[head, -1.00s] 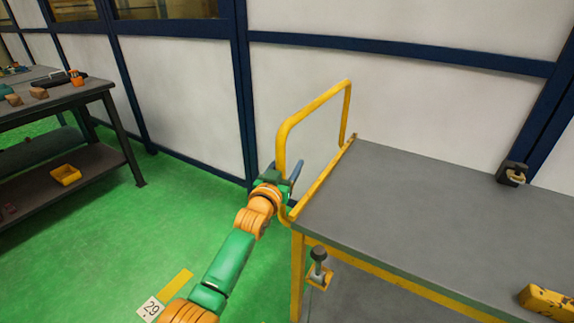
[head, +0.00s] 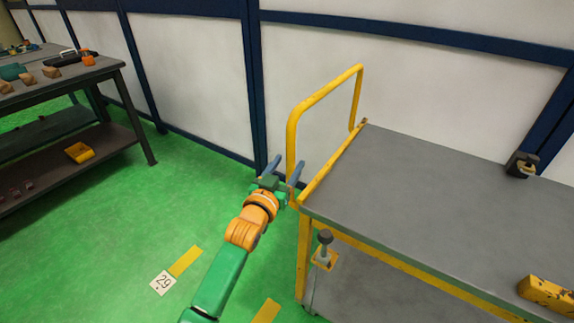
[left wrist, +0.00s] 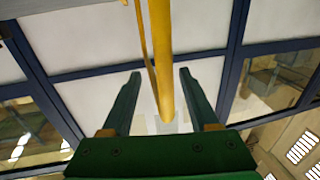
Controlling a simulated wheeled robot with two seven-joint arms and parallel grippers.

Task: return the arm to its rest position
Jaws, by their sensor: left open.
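My left arm comes in from the bottom of the head view, green and orange. Its gripper (head: 289,162) is open and empty, at the left end of the grey-topped cart (head: 430,190), close to its yellow handle rail (head: 292,140). In the left wrist view the two dark green fingers (left wrist: 160,73) stand apart. A yellow bar (left wrist: 161,60) of the rail shows between them in the picture. I cannot tell whether the bar lies between the fingers or beyond them. My right gripper is not in view.
A yellow block (head: 545,296) and a dark clamp-like part (head: 521,164) are on the cart. A knobbed fitting (head: 324,250) is at its left side. A dark workbench (head: 75,85) with small parts stands at the far left.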

